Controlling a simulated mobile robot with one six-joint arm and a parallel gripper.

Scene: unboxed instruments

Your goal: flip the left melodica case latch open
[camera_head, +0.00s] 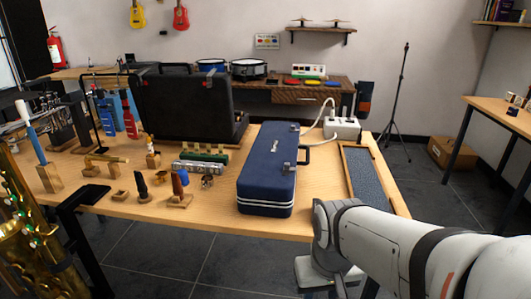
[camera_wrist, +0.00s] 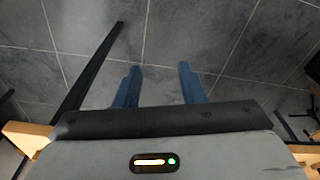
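A long dark blue case (camera_head: 268,165), which looks like the melodica case, lies shut on the wooden table. A dark handle (camera_head: 304,154) is on its right side. A small pale metal piece (camera_head: 287,167) shows near the handle. It is too small to tell which latch it is, or how the left latch stands. My gripper (camera_wrist: 160,67) shows in the wrist view, with two blue fingers apart and nothing between them. It points at the floor, away from the case. In the head view my arm is at the lower right, and the fingers cannot be made out.
The wooden table (camera_head: 225,211) holds a large black open case (camera_head: 187,108) behind the blue one. A blue-lined tray (camera_head: 364,173) lies to the right, and a white power strip (camera_head: 342,128) behind. Several small instrument parts stand to the left. Floor (camera_head: 150,250) is open in front.

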